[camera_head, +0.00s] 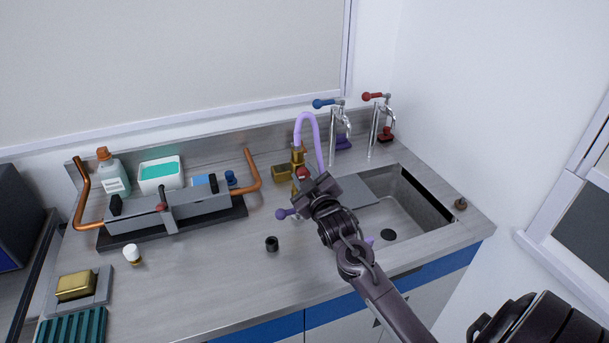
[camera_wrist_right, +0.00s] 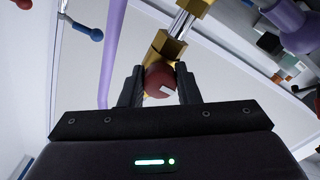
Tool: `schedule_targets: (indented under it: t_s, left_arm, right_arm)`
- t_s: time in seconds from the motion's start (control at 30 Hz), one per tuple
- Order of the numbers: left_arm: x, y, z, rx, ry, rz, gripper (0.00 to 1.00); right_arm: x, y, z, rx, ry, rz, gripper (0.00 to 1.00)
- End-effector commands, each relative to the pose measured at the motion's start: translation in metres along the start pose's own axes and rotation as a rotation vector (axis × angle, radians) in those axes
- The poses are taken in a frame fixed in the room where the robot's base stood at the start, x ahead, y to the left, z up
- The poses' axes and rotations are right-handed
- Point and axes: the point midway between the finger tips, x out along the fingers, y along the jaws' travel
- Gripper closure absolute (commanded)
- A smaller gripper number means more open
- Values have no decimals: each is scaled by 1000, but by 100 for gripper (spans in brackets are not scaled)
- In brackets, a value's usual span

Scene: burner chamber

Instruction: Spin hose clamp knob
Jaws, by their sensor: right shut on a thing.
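The hose clamp knob is a red round knob (camera_wrist_right: 160,82) with a white mark, on a brass fitting (camera_wrist_right: 163,45). My right gripper (camera_wrist_right: 160,88) is shut on the red knob, with one dark finger on each side of it. In the head view the knob (camera_head: 302,173) shows small and red at the brass column (camera_head: 297,158), just beyond my right gripper (camera_head: 311,182). A purple hose (camera_head: 309,118) arches up from the brass column and comes down on its right. My left gripper is not in view.
A sink (camera_head: 415,205) lies right of my arm, with a blue-handled tap (camera_head: 333,130) and a red-handled tap (camera_head: 375,122) behind it. A grey burner unit (camera_head: 180,212) with copper pipes stands left. A black cap (camera_head: 271,243) and a white-topped knob (camera_head: 132,254) stand on the counter.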

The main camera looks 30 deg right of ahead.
Motion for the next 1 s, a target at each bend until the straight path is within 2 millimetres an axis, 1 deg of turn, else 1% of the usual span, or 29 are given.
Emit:
schedule_targets:
  t_s: [0.03, 0.47, 0.5, 0.63, 0.9, 1.0]
  left_arm:
    - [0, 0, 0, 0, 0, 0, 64]
    - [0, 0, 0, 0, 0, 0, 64]
    - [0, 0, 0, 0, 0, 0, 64]
    - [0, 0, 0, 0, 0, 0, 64]
    - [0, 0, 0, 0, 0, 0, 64]
    - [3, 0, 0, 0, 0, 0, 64]
  right_arm:
    - [0, -2, 3, 5, -6, -4, 93]
    - [-1, -3, 4, 12, -7, -6, 93]
    - [-1, -3, 4, 12, -7, -6, 67]
    - [0, -2, 3, 11, -5, -4, 50]
    - [-1, -1, 1, 11, -2, -2, 49]
    - [-6, -2, 2, 11, -2, -2, 49]
